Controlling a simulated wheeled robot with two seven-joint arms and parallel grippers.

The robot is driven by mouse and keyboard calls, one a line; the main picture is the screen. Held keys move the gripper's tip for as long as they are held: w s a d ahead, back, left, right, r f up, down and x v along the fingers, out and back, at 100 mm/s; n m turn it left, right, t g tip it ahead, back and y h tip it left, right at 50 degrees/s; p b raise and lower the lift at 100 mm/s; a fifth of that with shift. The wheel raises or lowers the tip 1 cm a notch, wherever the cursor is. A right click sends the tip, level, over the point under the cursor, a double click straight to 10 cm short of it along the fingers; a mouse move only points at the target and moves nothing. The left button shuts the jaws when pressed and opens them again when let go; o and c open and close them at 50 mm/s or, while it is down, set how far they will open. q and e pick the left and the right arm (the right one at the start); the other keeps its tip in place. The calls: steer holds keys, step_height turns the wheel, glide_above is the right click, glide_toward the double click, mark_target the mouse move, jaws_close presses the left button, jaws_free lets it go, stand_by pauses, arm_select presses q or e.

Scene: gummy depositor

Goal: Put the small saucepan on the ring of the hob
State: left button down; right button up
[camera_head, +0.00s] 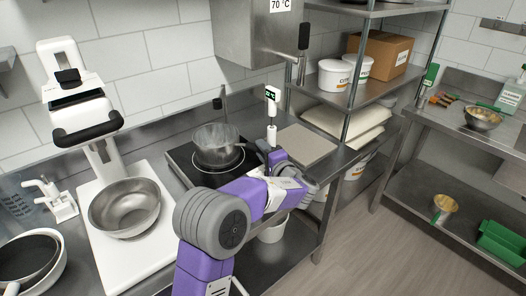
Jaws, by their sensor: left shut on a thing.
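The small saucepan (217,147) is a grey metal pan, upright over the ring (222,171) of the black hob (181,157). The ring's pale outline shows around its base. I cannot tell whether the base touches the hob or hangs just above it. My left gripper (264,156) is to the right of the saucepan, at the hob's right edge, and is shut on the saucepan's handle side. My purple and grey arm hides the front right of the hob and much of the grip. My right gripper is not in view.
A thermometer with a green display (271,97) rises behind my gripper. A flat beige board (304,144) lies to the right.

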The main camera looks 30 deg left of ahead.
arm_select(q)
steer(key=c, duration=0.8)
jaws_free()
steer(key=shift+r, duration=0.1)
steer(key=p+v, duration=0.1)
steer(key=v, duration=1.1)
